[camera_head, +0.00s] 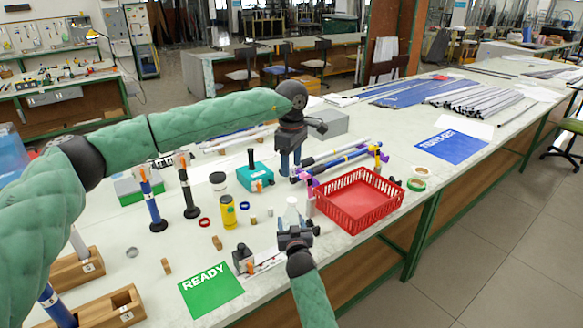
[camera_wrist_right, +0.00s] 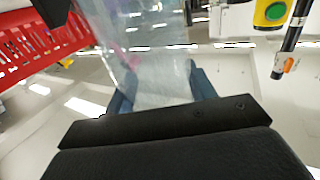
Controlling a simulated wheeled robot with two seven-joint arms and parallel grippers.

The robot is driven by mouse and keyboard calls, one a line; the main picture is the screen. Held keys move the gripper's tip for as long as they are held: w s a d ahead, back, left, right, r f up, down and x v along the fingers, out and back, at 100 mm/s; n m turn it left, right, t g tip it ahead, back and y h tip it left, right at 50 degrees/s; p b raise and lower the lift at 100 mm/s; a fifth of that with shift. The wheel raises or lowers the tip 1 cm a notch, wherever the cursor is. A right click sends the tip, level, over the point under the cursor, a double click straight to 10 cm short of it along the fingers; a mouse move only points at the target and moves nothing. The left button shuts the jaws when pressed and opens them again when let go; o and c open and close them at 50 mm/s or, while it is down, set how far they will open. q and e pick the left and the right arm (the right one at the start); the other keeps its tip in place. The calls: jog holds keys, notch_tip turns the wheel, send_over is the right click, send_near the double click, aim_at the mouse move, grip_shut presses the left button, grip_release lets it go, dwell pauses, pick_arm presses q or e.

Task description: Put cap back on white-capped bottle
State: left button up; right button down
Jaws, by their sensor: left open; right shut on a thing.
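A clear, whitish bottle (camera_head: 291,212) stands upright in my right gripper (camera_head: 295,232), left of the red basket. In the right wrist view the see-through bottle (camera_wrist_right: 150,62) fills the space between the blue fingers of the right gripper (camera_wrist_right: 160,88), which is shut on it. Its top is small and pale in the head view, and I cannot tell whether a cap is on it. A loose white cap cannot be made out. My left gripper (camera_head: 290,166) points down, open, above the table behind the bottle and apart from it. I see nothing between its fingers.
A red basket (camera_head: 358,202) stands right of the bottle, with rods and clamps behind it. A green READY mat (camera_head: 211,291) lies in front.

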jog(key=shift+c, duration=2.2)
grip_release()
jog(key=s+d+b, duration=0.1)
jog(key=s+b, duration=0.1)
jog(key=s, duration=0.5)
jog(key=shift+s+b, duration=0.3)
jog(key=shift+s, duration=0.05)
jog(key=shift+d, duration=0.15)
